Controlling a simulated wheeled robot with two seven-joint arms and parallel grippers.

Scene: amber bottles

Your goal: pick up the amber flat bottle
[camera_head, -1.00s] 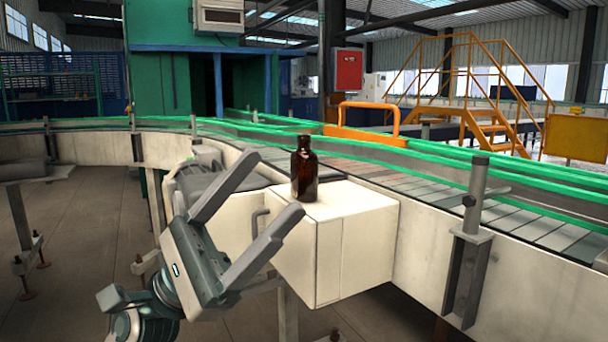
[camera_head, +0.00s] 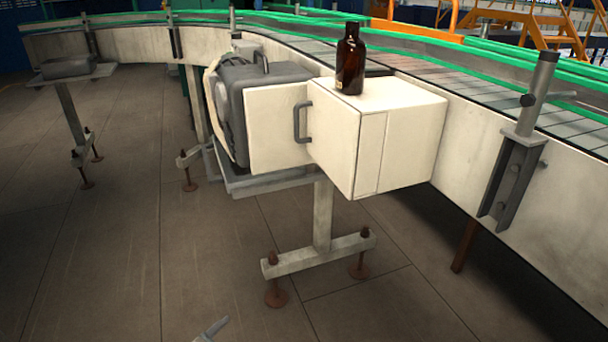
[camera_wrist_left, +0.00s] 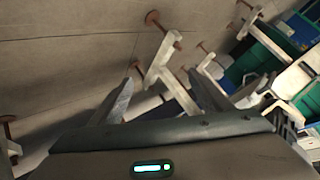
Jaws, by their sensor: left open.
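The amber bottle (camera_head: 350,62) stands upright on top of the white box (camera_head: 385,97) in the head view. It is dark brown with a short neck and a small pale label patch low on its side. My left gripper (camera_wrist_left: 160,78) is open and empty in the left wrist view, with floor and stand legs beyond its fingers. In the head view only a grey tip shows at the bottom edge, well below and left of the bottle. I cannot make out the bottle in the wrist view. My right gripper is not in view.
A grey machine (camera_head: 258,88) with a handle adjoins the white box on the left. The conveyor (camera_head: 440,68) with green rails runs behind the bottle. A steel post (camera_head: 524,120) stands at the right. The floor (camera_head: 120,250) in front is mostly open.

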